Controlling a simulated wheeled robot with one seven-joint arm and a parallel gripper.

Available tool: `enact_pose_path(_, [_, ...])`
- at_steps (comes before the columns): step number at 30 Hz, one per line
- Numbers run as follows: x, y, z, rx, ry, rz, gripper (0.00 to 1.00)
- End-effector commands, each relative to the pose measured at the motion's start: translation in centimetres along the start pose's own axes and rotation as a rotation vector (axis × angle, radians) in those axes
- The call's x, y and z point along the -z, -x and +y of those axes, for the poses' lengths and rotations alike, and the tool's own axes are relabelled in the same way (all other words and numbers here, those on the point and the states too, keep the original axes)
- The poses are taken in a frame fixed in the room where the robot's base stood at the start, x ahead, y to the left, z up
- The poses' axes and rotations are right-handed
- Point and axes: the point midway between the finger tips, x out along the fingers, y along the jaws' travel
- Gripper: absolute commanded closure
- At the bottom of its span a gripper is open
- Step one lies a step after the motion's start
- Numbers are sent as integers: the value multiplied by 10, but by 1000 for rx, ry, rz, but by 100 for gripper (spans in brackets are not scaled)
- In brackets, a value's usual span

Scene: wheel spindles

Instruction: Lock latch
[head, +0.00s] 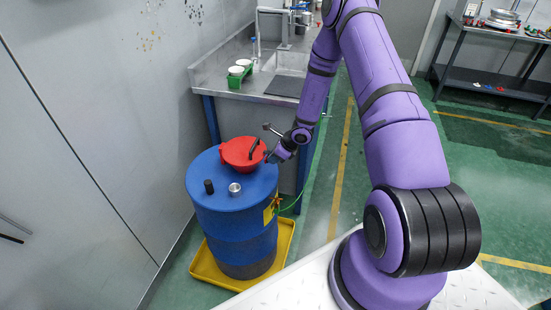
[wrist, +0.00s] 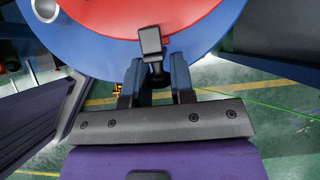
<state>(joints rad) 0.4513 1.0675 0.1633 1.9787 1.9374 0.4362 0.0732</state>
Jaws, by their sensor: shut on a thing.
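A blue drum (head: 233,215) with a red lid (head: 238,153) stands upright in the head view. In the wrist view the red lid (wrist: 140,15) sits on the blue drum top (wrist: 98,45). A grey latch (wrist: 150,42) with a dark stem lies at the lid's edge. My gripper (wrist: 157,78) is at the drum's rim, its fingers on either side of the latch's stem and shut on it. In the head view my gripper (head: 272,157) is at the lid's right side; the latch is too small to make out there.
The drum stands in a yellow tray (head: 206,269). A black cap (head: 208,186) and a metal cap (head: 235,189) sit on the drum top. A grey wall is close on the left.

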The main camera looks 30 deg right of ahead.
Motion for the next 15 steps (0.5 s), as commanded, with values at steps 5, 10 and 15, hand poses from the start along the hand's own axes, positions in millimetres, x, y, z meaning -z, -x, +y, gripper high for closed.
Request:
enact_pose_path(5, [-3, 0, 0, 1, 1, 64, 100])
enact_pose_path(10, [-3, 0, 0, 0, 1, 93, 100])
enact_pose_path(15, [-3, 0, 0, 1, -1, 101, 100])
